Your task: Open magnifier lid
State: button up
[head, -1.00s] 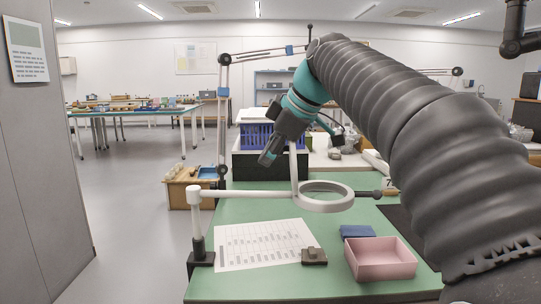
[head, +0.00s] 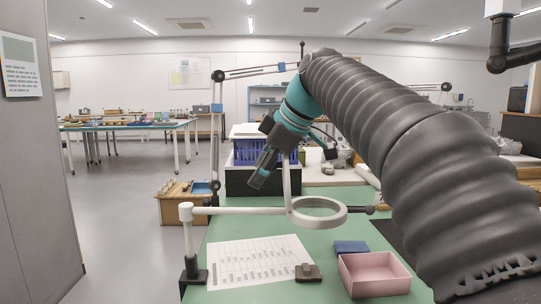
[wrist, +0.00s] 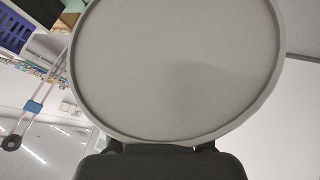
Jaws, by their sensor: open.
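The magnifier (head: 340,217) is a white ring on a pale horizontal arm from a post at the table's left edge. Its lid (head: 287,187) stands upright at the ring's left side, seen nearly edge-on in the head view. In the wrist view the lid (wrist: 175,65) is a large grey disc with a raised rim filling most of the picture. My gripper (head: 258,181) is open and empty, just left of the upright lid and above the magnifier's arm, pointing down and left. A dark part of my gripper covers the wrist view's lower middle; the fingertips are not clear there.
The green table (head: 330,252) holds a printed sheet (head: 250,262), a small dark block (head: 308,273), a blue cloth (head: 350,247) and an empty pink tray (head: 375,288). A blue crate (head: 247,153) on a black box stands behind. A thin jointed lamp arm (head: 214,140) rises at the left.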

jog(key=v, duration=1.1)
jog(key=shift+d+r, duration=0.2)
jog(key=shift+r, duration=0.05)
jog(key=shift+s, duration=0.15)
